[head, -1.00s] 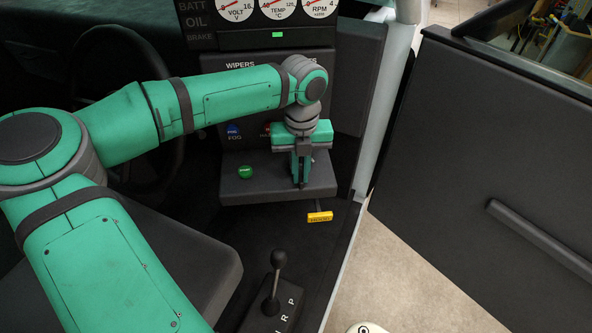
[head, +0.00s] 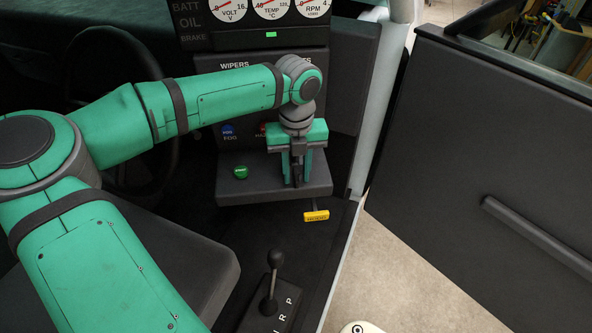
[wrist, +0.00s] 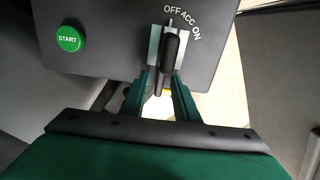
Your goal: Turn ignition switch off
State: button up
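The ignition switch (wrist: 172,52) is a dark upright knob on the front of a dark panel, marked OFF, ACC and ON, in the wrist view. Its light pointer mark is at the top, close to the OFF label (wrist: 174,10). My gripper (wrist: 166,48) has its fingers on either side of the knob. A gap shows between the left finger pad and the knob; the right pad is partly hidden behind it. The fingers look apart. In the head view my gripper (head: 297,178) is at the panel, and its fingers hide most of the switch.
A green START button (wrist: 68,39) is left of the switch. A yellow hood handle (head: 316,216) hangs below the panel (head: 262,192). A gear lever (head: 275,262) stands in front. The open door (head: 480,190) is at the right.

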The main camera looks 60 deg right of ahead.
aim_at(297, 175)
notch_tip(297, 175, up, 11)
dwell(0.5)
jog(key=shift+f, duration=0.15)
dwell(0.4)
